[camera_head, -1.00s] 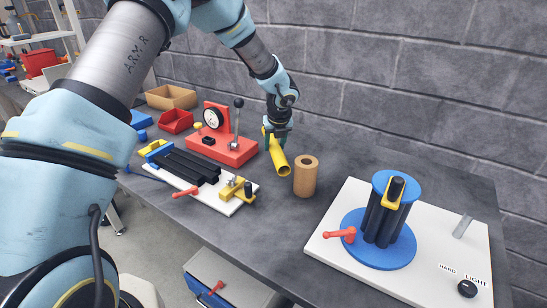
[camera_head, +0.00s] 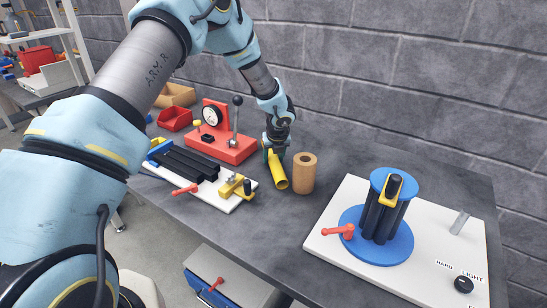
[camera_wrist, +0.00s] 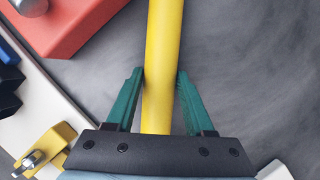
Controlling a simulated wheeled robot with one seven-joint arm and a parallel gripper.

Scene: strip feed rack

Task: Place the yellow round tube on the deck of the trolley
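The yellow round tube (camera_head: 277,169) is at my gripper (camera_head: 274,150), over the bench just left of a brown roll. In the wrist view the tube (camera_wrist: 162,70) runs lengthwise between the two green fingers (camera_wrist: 161,80), whose tips press against its sides. My gripper is shut on it. I cannot tell how far the tube is above the bench. I cannot make out the trolley or its deck for certain.
The grey bench (camera_head: 262,227) has bare room in front. The brown roll (camera_head: 305,173) stands close right of the tube. A red lever press (camera_head: 225,145), a white fixture board (camera_head: 212,197) and a blue-based stand (camera_head: 375,240) also occupy it. A wall is behind.

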